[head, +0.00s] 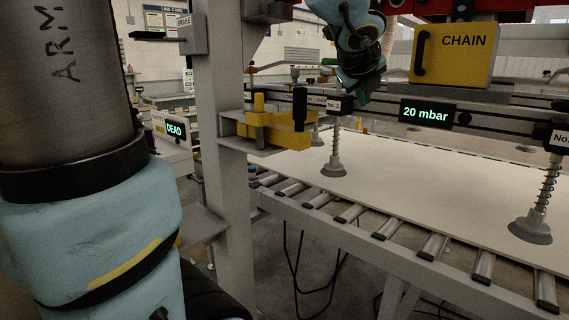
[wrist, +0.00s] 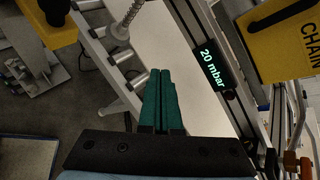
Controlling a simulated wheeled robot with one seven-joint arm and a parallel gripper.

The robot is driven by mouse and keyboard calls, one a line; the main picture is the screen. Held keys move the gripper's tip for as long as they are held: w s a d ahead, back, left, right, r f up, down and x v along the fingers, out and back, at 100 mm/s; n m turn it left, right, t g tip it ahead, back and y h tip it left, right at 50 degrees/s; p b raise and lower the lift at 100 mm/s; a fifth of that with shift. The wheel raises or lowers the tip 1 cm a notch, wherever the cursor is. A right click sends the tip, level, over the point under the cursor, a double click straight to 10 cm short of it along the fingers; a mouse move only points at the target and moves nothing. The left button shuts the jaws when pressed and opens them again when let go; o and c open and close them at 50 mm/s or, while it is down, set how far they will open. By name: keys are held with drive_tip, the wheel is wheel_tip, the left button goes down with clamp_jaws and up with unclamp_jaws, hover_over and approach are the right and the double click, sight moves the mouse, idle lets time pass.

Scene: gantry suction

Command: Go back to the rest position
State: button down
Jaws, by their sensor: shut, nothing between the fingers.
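My gripper shows in the wrist view with its two green fingers (wrist: 161,75) pressed together and nothing between them. In the head view my gripper (head: 361,97) is small and partly hidden by my wrist, in front of the gantry beam. It is between the No. 2 suction cup and the yellow CHAIN box (head: 455,56). The display (head: 427,114) on the beam reads 20 mbar. It also shows in the wrist view (wrist: 212,68), right of the fingers.
A pale panel (head: 415,195) lies on the roller conveyor (head: 385,232), under the suction cups (head: 333,168). A grey post (head: 222,150) with a yellow bracket (head: 272,128) stands left of the gripper. A box at left has a display reading DEAD (head: 174,129).

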drive_tip(key=s+a+f+n+g+y, duration=0.2)
drive_tip(key=a+f+n+g+y, duration=0.2)
drive_tip(key=a+f+n, duration=1.2)
drive_tip(key=s+a+f+n+g, duration=0.4)
drive_tip(key=s+a+f+n, duration=0.3)
drive_tip(key=n, duration=0.8)
wheel_tip(320, 180, down, 4)
drive_tip(key=shift+s+a+r+n+g, duration=0.2)
drive_tip(key=shift+s+a+n+g, duration=0.15)
drive_tip(key=shift+s, duration=0.65)
drive_tip(key=shift+d, duration=0.1)
